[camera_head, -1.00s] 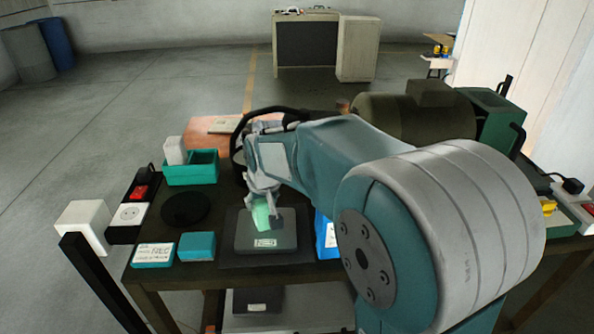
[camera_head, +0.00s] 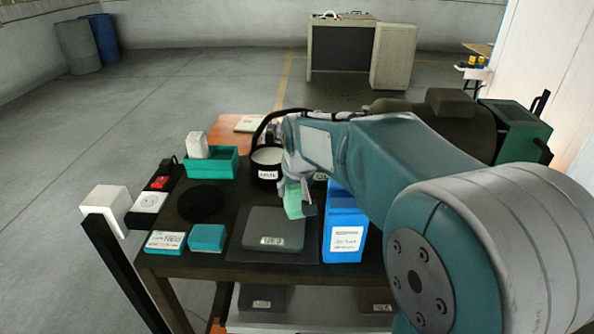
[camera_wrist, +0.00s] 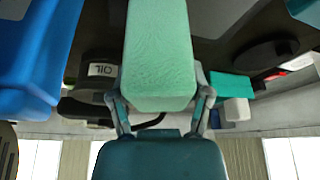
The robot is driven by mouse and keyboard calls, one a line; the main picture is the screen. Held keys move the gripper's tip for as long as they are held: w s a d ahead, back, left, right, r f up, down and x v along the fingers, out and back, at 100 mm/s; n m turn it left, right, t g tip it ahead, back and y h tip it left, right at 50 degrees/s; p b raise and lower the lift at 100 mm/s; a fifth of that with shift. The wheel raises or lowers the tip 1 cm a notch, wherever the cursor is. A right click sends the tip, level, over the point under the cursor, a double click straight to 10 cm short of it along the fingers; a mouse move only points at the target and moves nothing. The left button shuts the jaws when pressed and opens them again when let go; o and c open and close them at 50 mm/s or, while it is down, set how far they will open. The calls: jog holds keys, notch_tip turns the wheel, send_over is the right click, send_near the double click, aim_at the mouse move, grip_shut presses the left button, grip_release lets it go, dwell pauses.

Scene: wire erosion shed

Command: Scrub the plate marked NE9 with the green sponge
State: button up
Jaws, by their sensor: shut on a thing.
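My gripper (camera_head: 299,196) is shut on the green sponge (camera_head: 292,201). In the wrist view the sponge (camera_wrist: 158,50) sits between the two fingers (camera_wrist: 160,100) and extends away from them. A dark grey square plate (camera_head: 272,225) with a small white label lies flat on a dark mat on the table; the label is too blurred to read. In the head view the sponge overlaps the plate's far right corner, beside the blue box; I cannot tell whether it touches anything. Other dark labelled plates (camera_head: 263,298) lie on the lower shelf, their labels unreadable.
The blue box (camera_head: 344,230) stands close to the plate's right. A black pot (camera_head: 266,168) is behind; the wrist view shows an OIL label (camera_wrist: 101,70). A black disc (camera_head: 201,204), teal boxes (camera_head: 207,238) and a green tray (camera_head: 222,165) are left.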

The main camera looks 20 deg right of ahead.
jog(key=shift+r, duration=0.85)
jog(key=shift+d+r, duration=0.3)
jog(key=shift+r, duration=0.3)
jog(key=shift+d+r, duration=0.3)
jog(key=shift+r, duration=0.25)
jog(key=shift+a, duration=0.45)
jog(key=shift+d, duration=0.2)
